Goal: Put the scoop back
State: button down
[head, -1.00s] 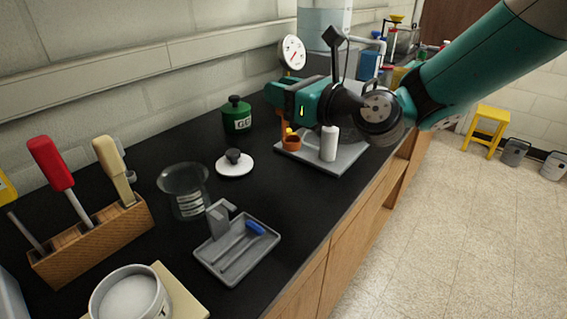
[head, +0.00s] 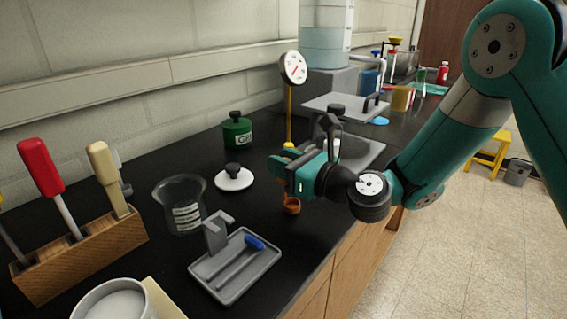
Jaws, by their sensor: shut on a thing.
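The scoop (head: 291,206) shows as a small orange-brown cup hanging just below my gripper (head: 283,168). My gripper is shut on the scoop, and its jaws hide most of the handle. The scoop is in front of the grey plate, over the black bench near its front edge; I cannot tell its exact height. A grey tray (head: 206,270) lies to the left with a hooked grey stand (head: 215,233) at its back left corner. A blue-ended tool (head: 254,242) lies in the tray.
A glass beaker (head: 183,205), white lid (head: 234,179) and green jar (head: 237,132) stand behind the tray. A wooden block (head: 85,252) holds several tools at the left. A white tub (head: 115,303) is at the front. Bench is clear between tray and scoop.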

jog(key=shift+f, duration=0.1)
jog(key=c, duration=0.8)
grip_release()
jog(key=shift+c, duration=0.2)
jog(key=shift+r, duration=0.2)
jog(key=b+v, duration=0.7)
jog(key=v, duration=0.4)
jog(key=s+a+f+n+g+h, duration=0.25)
jog(key=s+n+g, duration=0.85)
jog(key=n, duration=0.9)
jog(key=s+d+f+n+h, duration=0.2)
jog(key=s+d+n+h, duration=0.5)
jog(key=n, duration=0.5)
jog(key=s+d, duration=0.2)
jog(key=s, duration=0.1)
jog(key=shift+s+d+n, duration=0.2)
jog(key=shift+s+n, duration=0.05)
jog(key=shift+n, duration=0.15)
